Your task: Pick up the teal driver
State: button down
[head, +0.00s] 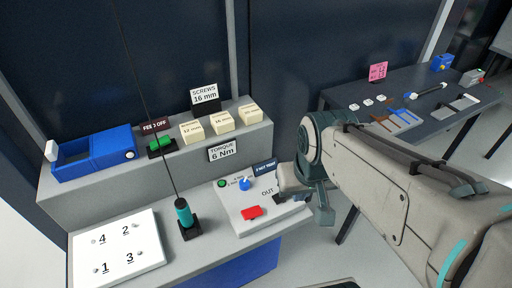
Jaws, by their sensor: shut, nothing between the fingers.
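The teal driver (184,212) stands upright in a small black holder (190,230) on the front of the grey bench. A thin dark cord runs up from its top. My gripper (306,200) is at the right end of the bench, beside the control panel and well to the right of the driver. It is shut and empty, and does not touch the driver.
A white plate (128,262) numbered 1 to 4 lies left of the driver. The control panel (235,214) with a red piece (251,212) lies to its right. A raised shelf behind carries a blue feeder (95,155) and cream screw boxes (222,122). A dark table (430,110) stands at right.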

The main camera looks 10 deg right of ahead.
aim_at(182, 209)
jog(key=u, duration=0.5)
jog(key=k, duration=1.2)
jog(key=u, duration=1.3)
jog(key=i, duration=0.7)
jog(key=z, duration=0.15)
